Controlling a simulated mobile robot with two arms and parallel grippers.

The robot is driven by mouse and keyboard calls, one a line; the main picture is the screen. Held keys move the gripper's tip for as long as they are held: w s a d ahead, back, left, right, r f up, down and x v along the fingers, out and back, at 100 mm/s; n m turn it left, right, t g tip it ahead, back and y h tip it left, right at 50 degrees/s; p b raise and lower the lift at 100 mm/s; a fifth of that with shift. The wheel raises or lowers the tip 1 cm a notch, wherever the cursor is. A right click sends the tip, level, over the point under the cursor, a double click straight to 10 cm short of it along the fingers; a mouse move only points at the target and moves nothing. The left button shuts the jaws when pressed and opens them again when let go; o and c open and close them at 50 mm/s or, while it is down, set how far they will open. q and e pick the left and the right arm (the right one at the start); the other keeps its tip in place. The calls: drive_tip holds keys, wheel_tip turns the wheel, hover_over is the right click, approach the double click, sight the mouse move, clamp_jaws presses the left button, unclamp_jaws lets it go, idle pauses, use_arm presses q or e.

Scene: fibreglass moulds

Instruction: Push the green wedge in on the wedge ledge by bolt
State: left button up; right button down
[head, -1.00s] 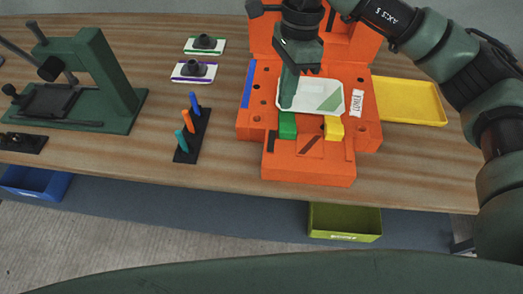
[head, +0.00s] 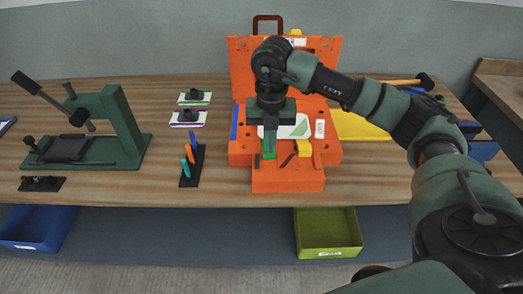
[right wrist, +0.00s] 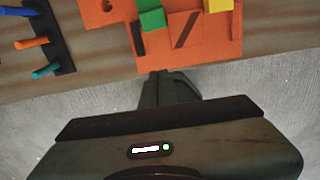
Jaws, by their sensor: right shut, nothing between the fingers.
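The green wedge (head: 268,154) is on the front ledge of the orange mould (head: 290,181), left of the yellow wedge (head: 303,147). It also shows in the right wrist view (right wrist: 152,18). A dark slot lies beside it, and I cannot make out which part is the bolt. My right gripper (head: 269,148) is shut and empty. In the head view its fingers overlap the wedge's far end. In the right wrist view the fingertips (right wrist: 165,76) lie just off the mould's front edge, with the wedge beyond them; contact is not visible. My left gripper is not in view.
A white panel (head: 299,130) lies in the mould behind the wedges. A black rack with coloured pegs (head: 186,178) stands to the left, with a green press (head: 125,130) further left. A yellow tray (head: 355,128) is at right. Bins (head: 325,252) sit below the front edge.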

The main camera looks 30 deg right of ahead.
sight(269, 164)
wheel_tip(269, 164, down, 8)
drive_tip(key=shift+f+p, duration=0.25)
drive_tip(key=shift+p, duration=1)
drive_tip(key=shift+w+d+p, duration=0.5)
drive_tip(key=shift+w+d, duration=0.2)
drive_tip(key=shift+w, duration=0.3)
drive_tip(key=shift+w+d+f, duration=0.2)
drive_tip(key=shift+w+d, duration=0.25)
drive_tip(key=shift+w, duration=0.25)
